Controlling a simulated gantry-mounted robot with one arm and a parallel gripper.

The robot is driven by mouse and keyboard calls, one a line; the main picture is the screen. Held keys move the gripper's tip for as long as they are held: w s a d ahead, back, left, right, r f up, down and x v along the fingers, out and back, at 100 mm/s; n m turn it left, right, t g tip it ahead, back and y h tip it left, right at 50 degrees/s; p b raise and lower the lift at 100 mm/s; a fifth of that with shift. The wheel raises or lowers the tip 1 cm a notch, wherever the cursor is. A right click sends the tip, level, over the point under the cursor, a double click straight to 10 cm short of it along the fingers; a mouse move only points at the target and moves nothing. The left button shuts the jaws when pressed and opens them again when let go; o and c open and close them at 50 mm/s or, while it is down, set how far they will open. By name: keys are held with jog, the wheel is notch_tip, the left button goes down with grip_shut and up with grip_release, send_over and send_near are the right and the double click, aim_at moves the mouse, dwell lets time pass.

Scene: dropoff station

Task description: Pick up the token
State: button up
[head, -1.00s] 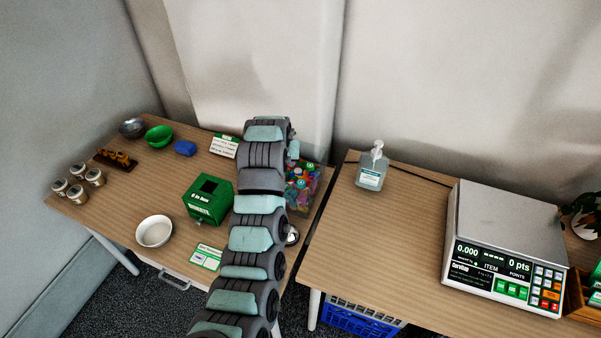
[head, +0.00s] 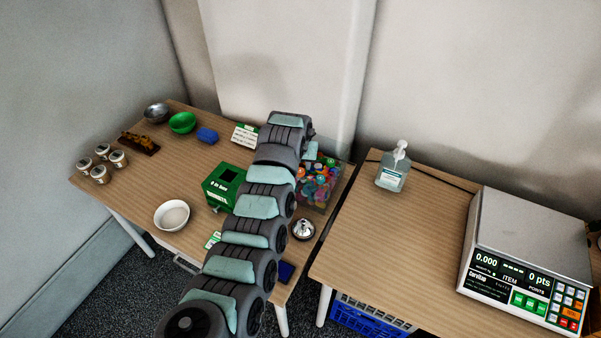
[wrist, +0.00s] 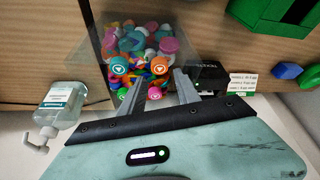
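Many colourful round tokens lie heaped in a clear bin (head: 336,203) at the right end of the left table, partly behind my arm. In the wrist view, the tokens (wrist: 150,45) are pink, orange, teal, white and other colours; which one is meant I cannot tell. My gripper (wrist: 158,80) is open, its two grey fingers apart and pointing toward the heap. An orange token (wrist: 119,66) and a pink token (wrist: 154,93) show near the fingers. I see nothing held. The fingers are hidden in the head view.
A green box (head: 222,181) stands left of the bin, with a small sign (head: 245,134) behind. A silver bell (head: 303,230) sits in front of the bin. A sanitizer bottle (head: 392,168) and a scale (head: 530,245) stand on the right table. A white bowl (head: 172,215) is at front left.

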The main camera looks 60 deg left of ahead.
aim_at(300, 170)
jog(key=x, duration=0.2)
jog(key=shift+f+b, duration=0.3)
jog(key=shift+f, duration=0.05)
jog(key=shift+b+x, duration=0.5)
jog(key=shift+x, duration=0.45)
jog(key=shift+c, duration=0.2)
grip_shut()
